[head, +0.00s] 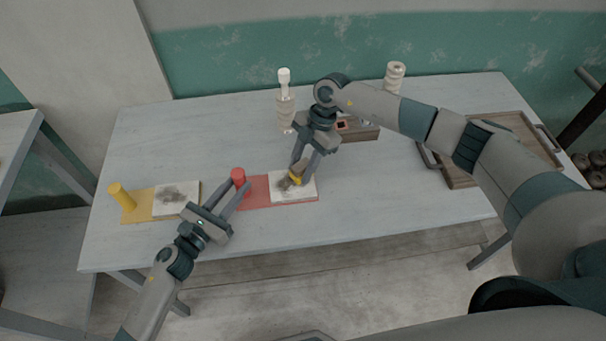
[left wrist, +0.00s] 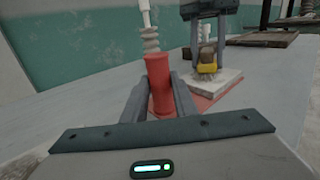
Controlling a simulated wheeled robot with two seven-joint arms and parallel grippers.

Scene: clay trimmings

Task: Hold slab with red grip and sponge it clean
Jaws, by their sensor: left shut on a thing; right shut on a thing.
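A pale slab (head: 306,193) with dark smudges lies on a red mat (head: 257,193). The red grip (head: 238,177), an upright cylinder, stands at the mat's left end; it also shows in the left wrist view (left wrist: 160,82). My left gripper (head: 239,193) is shut on the red grip, its fingers on either side. My right gripper (head: 298,172) is shut on a yellow sponge (head: 295,178), held at the left part of the slab's smudged top. The sponge also shows in the left wrist view (left wrist: 207,69). Whether it presses on the slab is hard to tell.
A second smudged slab (head: 177,197) lies on a yellow mat (head: 137,207) with a yellow grip (head: 122,197) at left. Two ribbed pale objects (head: 285,105) (head: 394,76), a wooden box (head: 362,132) and a wooden tray (head: 457,178) stand farther back and right. The front table strip is clear.

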